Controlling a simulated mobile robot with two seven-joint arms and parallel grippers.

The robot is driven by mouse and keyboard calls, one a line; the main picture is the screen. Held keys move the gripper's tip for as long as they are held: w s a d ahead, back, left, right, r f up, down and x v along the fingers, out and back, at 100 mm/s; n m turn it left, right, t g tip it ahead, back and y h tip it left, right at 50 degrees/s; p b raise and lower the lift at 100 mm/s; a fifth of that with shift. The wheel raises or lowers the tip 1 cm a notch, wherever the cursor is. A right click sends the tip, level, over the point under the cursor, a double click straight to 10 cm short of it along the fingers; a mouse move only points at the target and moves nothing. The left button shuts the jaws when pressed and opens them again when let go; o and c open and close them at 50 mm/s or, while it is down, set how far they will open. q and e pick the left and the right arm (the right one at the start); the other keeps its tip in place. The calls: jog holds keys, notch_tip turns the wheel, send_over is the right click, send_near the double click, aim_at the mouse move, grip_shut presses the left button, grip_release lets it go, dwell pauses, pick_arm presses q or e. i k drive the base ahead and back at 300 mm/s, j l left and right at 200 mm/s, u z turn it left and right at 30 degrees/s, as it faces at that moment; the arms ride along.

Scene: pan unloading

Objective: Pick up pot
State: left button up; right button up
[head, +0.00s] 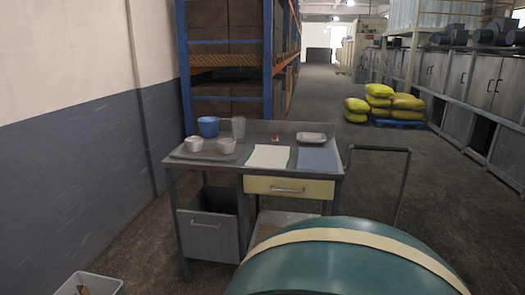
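A blue pot-like vessel (207,127) stands upright at the back left of a grey metal workbench (180,162). Two small whitish cups or bowls stand in front of it, a left one (194,144) and a right one (226,146). I cannot tell for certain which vessel is the pot. Neither of my grippers is in view, and nothing is seen touching the vessels.
A clear glass (238,127), white sheet (268,157), blue sheet (317,159) and pale dish (311,137) are on the bench. A dark metal handle frame (378,150) stands right. A large teal rounded surface (335,271) fills the bottom.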

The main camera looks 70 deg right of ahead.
aim_at(195, 143)
jog(key=z, duration=2)
